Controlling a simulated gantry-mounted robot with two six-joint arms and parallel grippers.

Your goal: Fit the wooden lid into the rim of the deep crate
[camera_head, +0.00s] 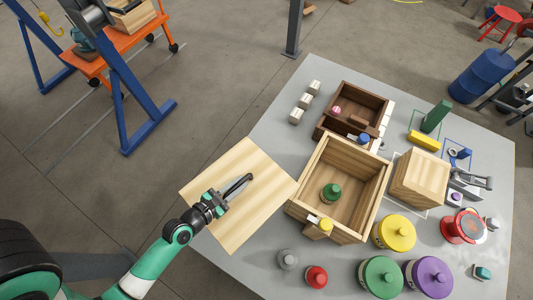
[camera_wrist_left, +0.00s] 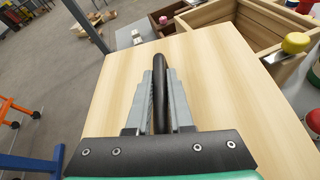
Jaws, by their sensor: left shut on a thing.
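The wooden lid (camera_head: 258,208) is a pale square board with a dark bar handle on top. My left gripper (camera_head: 236,187) is shut on this handle. The left wrist view shows the two grey fingers (camera_wrist_left: 160,90) on either side of the black handle, with the lid (camera_wrist_left: 215,80) spread out below. The deep crate (camera_head: 352,162) is open-topped, just right of the lid; part of it shows at the upper right of the wrist view (camera_wrist_left: 262,22). The lid is beside the crate, near its left corner, not over its opening. My right gripper is not in view.
A green knobbed piece (camera_head: 331,192) sits inside the crate. A smaller divided box (camera_head: 360,95) stands behind it, a wooden block (camera_head: 420,180) to its right. Yellow (camera_head: 396,232), green (camera_head: 381,277) and purple (camera_head: 428,277) lidded pots stand in front. Bare grey table (camera_head: 265,125) lies behind the lid.

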